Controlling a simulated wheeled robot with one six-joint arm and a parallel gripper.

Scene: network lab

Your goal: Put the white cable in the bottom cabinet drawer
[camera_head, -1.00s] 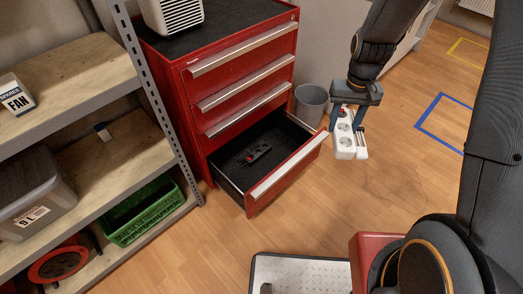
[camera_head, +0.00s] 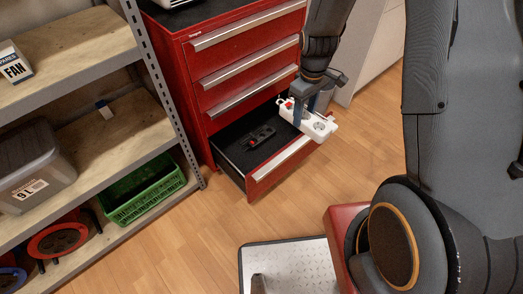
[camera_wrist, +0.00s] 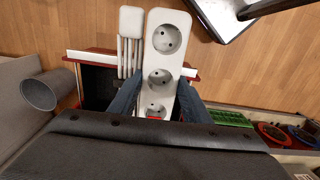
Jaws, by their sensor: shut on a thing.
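My gripper (camera_head: 306,112) is shut on a white power strip (camera_head: 320,127) with round sockets and a red switch. In the wrist view the gripper (camera_wrist: 157,97) has one blue-grey finger on each side of the strip (camera_wrist: 164,60). The white cable (camera_wrist: 130,48) lies folded in a bundle along the strip's side, with a white plug-like end. The bottom drawer (camera_head: 284,160) of the red cabinet is pulled open. The strip is held above its front right part.
The cabinet's upper drawers (camera_head: 250,70) are shut. A grey bin (camera_head: 322,98) stands right of the cabinet, partly hidden by my arm. A shelf rack on the left holds a green crate (camera_head: 143,199) and a grey box (camera_head: 28,168). Floor in front of the drawer is clear.

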